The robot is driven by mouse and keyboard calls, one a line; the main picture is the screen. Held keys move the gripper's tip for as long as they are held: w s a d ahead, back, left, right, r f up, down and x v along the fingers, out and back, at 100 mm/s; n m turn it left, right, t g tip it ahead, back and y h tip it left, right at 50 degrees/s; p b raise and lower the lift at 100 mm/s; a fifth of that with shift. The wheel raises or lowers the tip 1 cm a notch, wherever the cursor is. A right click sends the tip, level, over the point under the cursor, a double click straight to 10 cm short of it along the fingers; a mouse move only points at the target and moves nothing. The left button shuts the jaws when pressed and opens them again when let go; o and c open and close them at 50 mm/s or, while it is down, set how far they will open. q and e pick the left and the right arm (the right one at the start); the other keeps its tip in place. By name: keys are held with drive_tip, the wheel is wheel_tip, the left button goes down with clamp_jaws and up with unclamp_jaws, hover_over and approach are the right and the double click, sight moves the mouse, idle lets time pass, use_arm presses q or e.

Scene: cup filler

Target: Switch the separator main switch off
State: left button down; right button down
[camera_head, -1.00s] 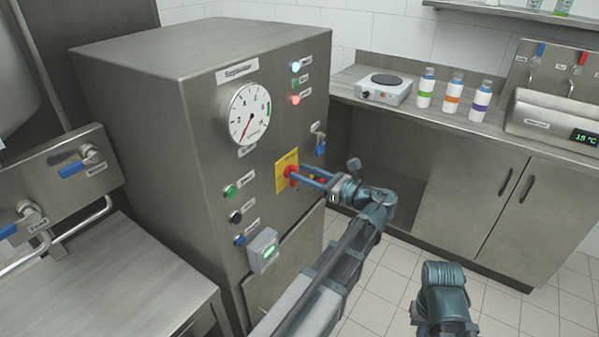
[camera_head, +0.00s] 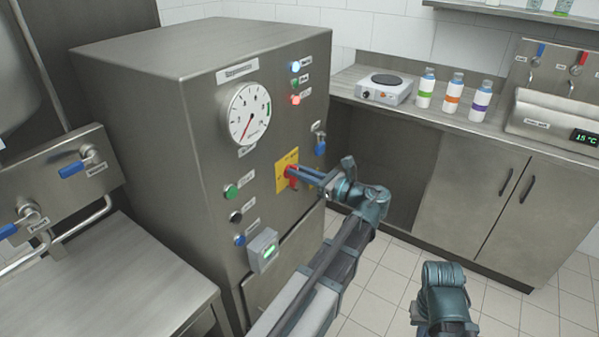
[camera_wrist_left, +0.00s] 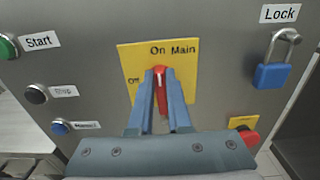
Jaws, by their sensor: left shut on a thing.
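The separator (camera_head: 200,110) is a tall steel cabinet. Its main switch is a red handle (camera_wrist_left: 161,92) on a yellow plate (camera_wrist_left: 186,72), with "On Main" at the top and "Off" at the left. In the left wrist view the handle stands about upright, its white mark towards "On". My left gripper (camera_wrist_left: 160,78) is shut on the handle, one finger on each side. In the head view the left gripper (camera_head: 296,173) reaches the yellow plate (camera_head: 286,158) from the right, partly covering the switch. Only part of my right arm shows at the bottom; its gripper is out of view.
A green start button (camera_wrist_left: 8,46) and two other buttons sit left of the plate. A blue padlock (camera_wrist_left: 271,76) hangs to its right, and a red knob (camera_wrist_left: 249,137) is lower right. A counter (camera_head: 450,112) with bottles and a hotplate stands at the right.

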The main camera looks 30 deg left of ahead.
use_arm(q)
drive_tip(key=shift+n, duration=0.3)
drive_tip(key=n, duration=0.5)
drive_tip(key=s+n, duration=0.1)
drive_tip(key=n, duration=0.2)
drive_tip(key=shift+f, duration=0.25)
drive_tip(key=n, duration=0.3)
drive_tip(key=n+b, duration=0.1)
drive_tip(key=n, duration=0.1)
drive_tip(key=shift+s+f, duration=0.15)
drive_tip(key=shift+f, duration=0.1)
drive_tip(key=shift+f+n, duration=0.2)
drive_tip(key=shift+n, duration=2.1)
drive_tip(key=c, duration=0.9)
unclamp_jaws()
drive_tip(key=shift+o, duration=0.2)
drive_tip(key=shift+d, duration=0.1)
